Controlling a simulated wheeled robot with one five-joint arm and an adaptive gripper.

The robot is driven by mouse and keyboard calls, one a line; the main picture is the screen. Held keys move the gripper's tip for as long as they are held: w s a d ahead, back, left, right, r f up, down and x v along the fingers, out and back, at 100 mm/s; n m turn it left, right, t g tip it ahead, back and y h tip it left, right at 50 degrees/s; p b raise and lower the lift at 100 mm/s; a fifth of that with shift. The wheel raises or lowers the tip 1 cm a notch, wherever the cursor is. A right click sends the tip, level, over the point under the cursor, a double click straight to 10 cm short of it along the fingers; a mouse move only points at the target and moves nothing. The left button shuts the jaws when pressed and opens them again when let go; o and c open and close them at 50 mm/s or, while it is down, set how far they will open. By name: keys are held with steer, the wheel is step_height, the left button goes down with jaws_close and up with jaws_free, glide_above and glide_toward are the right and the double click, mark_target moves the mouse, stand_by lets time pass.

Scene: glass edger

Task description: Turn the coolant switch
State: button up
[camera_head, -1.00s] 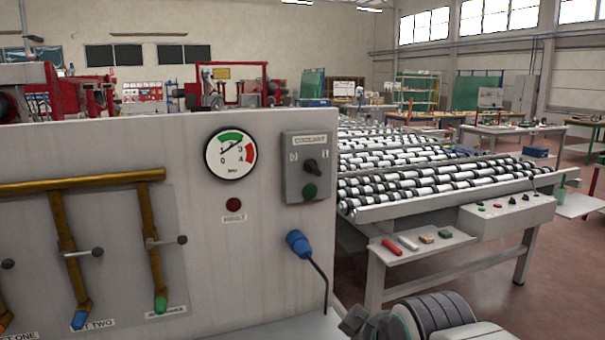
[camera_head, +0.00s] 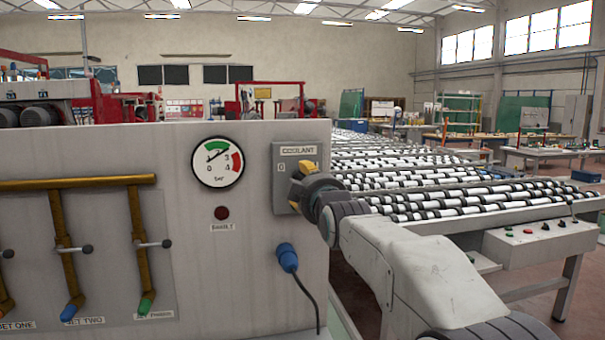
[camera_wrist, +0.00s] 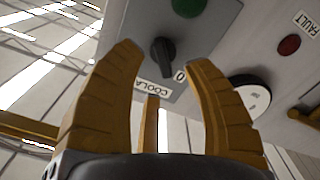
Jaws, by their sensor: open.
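The coolant switch is a black rotary knob (camera_wrist: 163,58) on a grey box (camera_head: 281,165) labelled "COOLANT". The box is fixed to the right end of the machine's pale front panel. In the head view my gripper (camera_head: 303,185) is in front of the box and hides the knob. In the wrist view my yellow fingers (camera_wrist: 165,70) are spread apart, with the knob showing between and beyond their tips. I cannot tell whether they touch it. A green button (camera_wrist: 188,6) is on the same box, at the top of the wrist view.
A pressure gauge (camera_head: 217,164), a dark red fault lamp (camera_head: 222,213) and a blue plug (camera_head: 287,257) with a cable are on the panel beside the box. Valve levers (camera_head: 150,245) are at left. A roller conveyor (camera_head: 430,185) extends behind, to the right.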

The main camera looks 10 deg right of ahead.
mark_target(302, 178)
steer(key=shift+w+p, duration=0.95)
steer(key=shift+w, duration=1.3)
jaws_close()
